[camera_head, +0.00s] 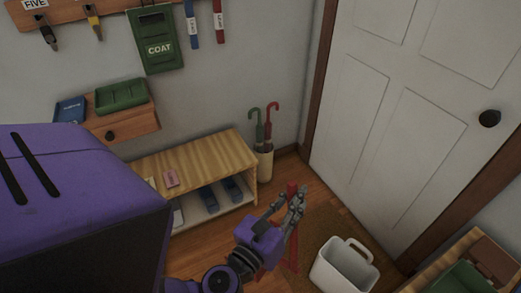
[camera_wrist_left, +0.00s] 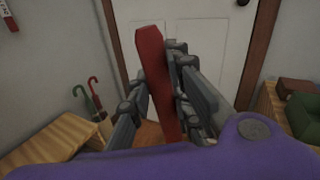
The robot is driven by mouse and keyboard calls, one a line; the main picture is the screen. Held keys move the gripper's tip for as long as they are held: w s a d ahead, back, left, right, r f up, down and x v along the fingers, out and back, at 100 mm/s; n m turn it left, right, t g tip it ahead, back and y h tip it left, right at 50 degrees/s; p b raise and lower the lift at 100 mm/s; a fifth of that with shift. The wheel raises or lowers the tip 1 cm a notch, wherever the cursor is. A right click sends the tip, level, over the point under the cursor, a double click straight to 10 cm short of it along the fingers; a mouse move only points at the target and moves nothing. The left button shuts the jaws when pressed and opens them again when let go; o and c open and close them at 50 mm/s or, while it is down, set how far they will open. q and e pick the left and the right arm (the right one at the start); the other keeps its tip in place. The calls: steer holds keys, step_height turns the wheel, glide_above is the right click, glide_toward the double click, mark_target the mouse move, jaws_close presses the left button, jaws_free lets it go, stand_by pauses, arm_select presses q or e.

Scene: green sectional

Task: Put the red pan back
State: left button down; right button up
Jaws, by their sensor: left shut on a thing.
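My left gripper (camera_head: 292,205) is shut on the upright red handle of the red pan (camera_head: 292,252), over the floor near the door. In the left wrist view the red handle (camera_wrist_left: 153,65) stands between the grey fingers of my left gripper (camera_wrist_left: 165,95), its flat end rising above them. The lower part of the pan is mostly hidden behind my gripper and wrist in the head view, so I cannot tell whether it touches the floor. My right gripper is not in view.
A white bucket (camera_head: 325,275) stands right of the pan. A low wooden bench (camera_head: 205,155) with blue shoes underneath and an umbrella stand (camera_head: 264,163) are along the wall. A closed white door (camera_head: 400,100) is behind. A wooden bench (camera_head: 450,262) with a green item is at lower right.

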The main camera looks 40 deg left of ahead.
arm_select(q)
steer(key=w+a+f+n+y+b, duration=0.1)
steer(key=w+a+f+y+b, duration=0.1)
steer(key=w+a+f+b, duration=0.7)
steer(key=w+a+f+g+y+b, duration=0.15)
steer(key=a+f+b, duration=0.25)
steer(key=f+b, duration=0.95)
steer(key=w+a+f+n+y+b, duration=0.15)
steer(key=w+a+f+b, duration=0.45)
steer(key=f, duration=0.9)
steer(key=w+d+f+b, duration=0.2)
steer(key=w+f+b, duration=0.8)
steer(key=w+f, duration=0.2)
steer(key=shift+d+f+y+b, duration=0.3)
steer(key=shift+f+y+b, duration=0.1)
steer(key=shift+f, duration=0.3)
steer(key=c, duration=2)
jaws_free()
steer(key=shift+w+f, duration=0.1)
steer(key=shift+f, duration=0.05)
steer(key=shift+c, duration=0.2)
steer(key=o, duration=0.4)
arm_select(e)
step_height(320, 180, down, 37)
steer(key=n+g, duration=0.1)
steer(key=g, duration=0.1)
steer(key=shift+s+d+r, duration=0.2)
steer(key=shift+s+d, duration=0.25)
